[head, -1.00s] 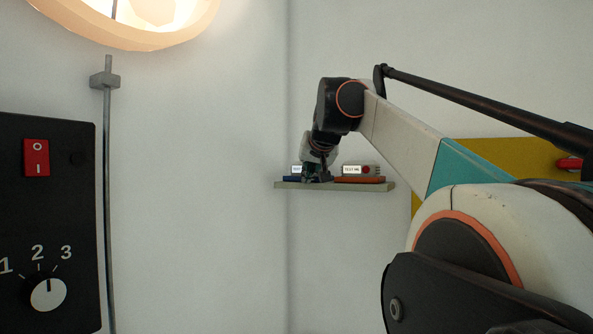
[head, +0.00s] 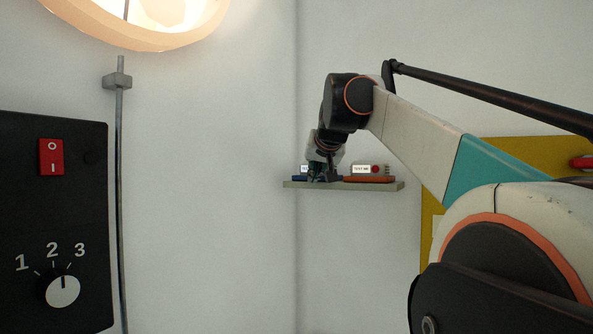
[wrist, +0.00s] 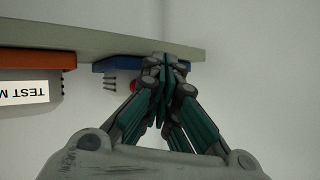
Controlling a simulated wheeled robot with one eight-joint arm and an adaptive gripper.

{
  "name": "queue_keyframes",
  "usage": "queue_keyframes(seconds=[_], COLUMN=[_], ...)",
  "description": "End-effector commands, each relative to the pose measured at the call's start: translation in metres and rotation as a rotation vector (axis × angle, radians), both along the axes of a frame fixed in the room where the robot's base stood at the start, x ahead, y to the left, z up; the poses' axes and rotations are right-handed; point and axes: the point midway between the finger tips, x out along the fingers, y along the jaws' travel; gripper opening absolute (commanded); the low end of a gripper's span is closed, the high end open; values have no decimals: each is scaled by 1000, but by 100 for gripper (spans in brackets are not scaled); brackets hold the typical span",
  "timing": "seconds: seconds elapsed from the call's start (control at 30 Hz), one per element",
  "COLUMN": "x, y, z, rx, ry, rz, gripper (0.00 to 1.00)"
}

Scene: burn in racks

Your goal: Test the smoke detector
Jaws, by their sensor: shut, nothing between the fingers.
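A blue-based device (head: 300,178) sits on the left part of a small shelf, its white label mostly hidden behind my gripper. In the wrist view, its blue base (wrist: 112,67) shows with a red button (wrist: 134,86) partly covered by my fingers. An orange-based device (head: 369,179) with a "TEST ME" label and a red button sits to its right; it also shows in the wrist view (wrist: 35,60). My gripper (wrist: 163,65) is shut and empty, its tips right by the blue device and the shelf edge. I cannot tell whether they touch. Neither device is clearly identifiable as a smoke detector.
The grey shelf (head: 343,186) is on the wall near the corner. A black panel (head: 75,200) at left has a red rocker switch (head: 51,157) and a 1-2-3 knob (head: 63,291). A round lamp (head: 150,35) glows above. A yellow panel (head: 520,152) is behind my arm.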

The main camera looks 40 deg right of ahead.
Motion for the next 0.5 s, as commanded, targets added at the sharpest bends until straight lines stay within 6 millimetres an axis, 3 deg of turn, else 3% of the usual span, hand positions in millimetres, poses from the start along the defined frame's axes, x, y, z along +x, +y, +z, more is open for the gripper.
queue_keyframes(seconds=[0.33,0.5], x=[-1,-6], y=[2,15], z=[0,0], rx=[0,0], ry=[0,0], rz=[0,2], gripper=[0,0])
